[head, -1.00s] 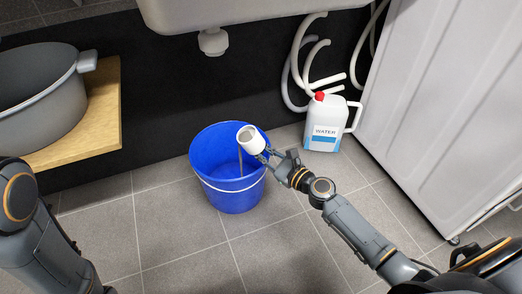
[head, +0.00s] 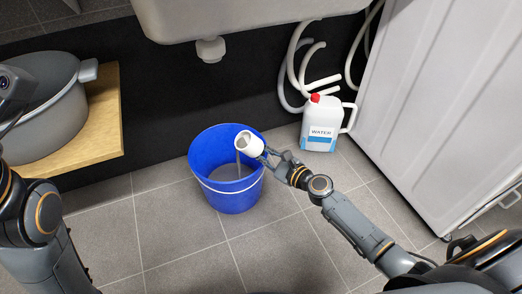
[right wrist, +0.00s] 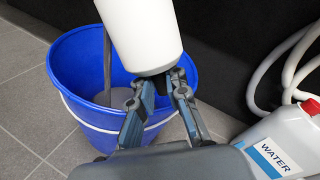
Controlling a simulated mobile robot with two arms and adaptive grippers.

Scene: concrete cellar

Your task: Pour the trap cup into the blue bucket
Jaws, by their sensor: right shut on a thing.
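The white trap cup (head: 249,144) is in my right gripper (head: 265,155), which is shut on it. The cup is tilted with its mouth to the left, over the right side of the blue bucket (head: 227,197). A thin greyish stream (head: 238,164) falls from the cup's mouth into the bucket, and greyish liquid shows at the bottom. In the right wrist view the white cup (right wrist: 141,35) hangs above the blue bucket (right wrist: 75,62), with the gripper fingers (right wrist: 160,95) at its lower end. My left arm shows at the left edge; its gripper is not visible.
A white water jug (head: 322,125) with a red cap stands behind and right of the bucket. A grey pot (head: 50,120) stands on a wooden shelf (head: 105,120) at the left. A sink (head: 230,20) with a drain stub hangs above. A white appliance (head: 440,110) stands at right.

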